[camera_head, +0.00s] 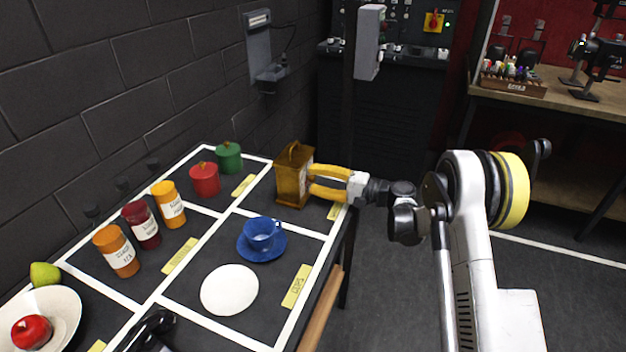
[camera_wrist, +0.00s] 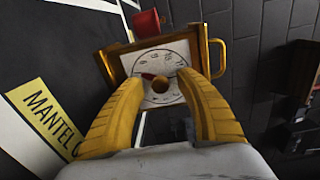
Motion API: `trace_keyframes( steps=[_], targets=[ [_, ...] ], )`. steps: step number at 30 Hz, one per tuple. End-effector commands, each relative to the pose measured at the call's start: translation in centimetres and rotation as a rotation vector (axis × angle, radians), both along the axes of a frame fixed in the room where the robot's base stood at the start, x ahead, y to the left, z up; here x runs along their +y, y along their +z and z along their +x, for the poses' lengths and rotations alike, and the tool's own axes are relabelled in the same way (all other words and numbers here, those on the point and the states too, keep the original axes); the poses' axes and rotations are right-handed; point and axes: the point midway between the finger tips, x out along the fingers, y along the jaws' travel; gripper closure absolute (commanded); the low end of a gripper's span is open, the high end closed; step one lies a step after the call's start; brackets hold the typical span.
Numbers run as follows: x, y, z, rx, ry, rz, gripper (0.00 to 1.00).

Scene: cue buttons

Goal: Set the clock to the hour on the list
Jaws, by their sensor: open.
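The mantel clock (camera_head: 292,177) is a brown-gold case with a top handle, standing in the far right compartment of the table. In the wrist view the clock (camera_wrist: 206,62) shows a white dial (camera_wrist: 143,62) with numerals, a central knob (camera_wrist: 161,84) and a dark red hand (camera_wrist: 150,76). My gripper (camera_head: 312,180) has yellow fingers and is at the clock's front face. In the wrist view my gripper (camera_wrist: 160,86) is open, its fingertips on either side of the knob; whether they touch it is unclear. I see no readable list.
The table (camera_head: 218,239) is split by white lines into compartments. A blue cup (camera_head: 262,232) on a saucer, a white plate (camera_head: 229,290), several labelled jars (camera_head: 167,204), a red pot (camera_head: 204,179) and a green pot (camera_head: 228,157) stand on it. A brick wall (camera_head: 130,85) borders the left.

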Motion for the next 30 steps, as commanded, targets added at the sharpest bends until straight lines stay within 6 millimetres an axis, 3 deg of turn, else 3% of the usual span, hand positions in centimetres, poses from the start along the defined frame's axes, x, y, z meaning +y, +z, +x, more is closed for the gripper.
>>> trace_keyframes(
  steps=[16, 21, 30],
  targets=[
    [-9.8, 0.5, -3.5, 0.0, -0.003, 0.0, 0.58],
    [-10.8, 0.5, -3.9, 0.0, 0.0, 0.0, 0.58],
    [-10.9, 0.5, -4.0, 0.0, 0.0, 0.0, 0.58]
  ],
)
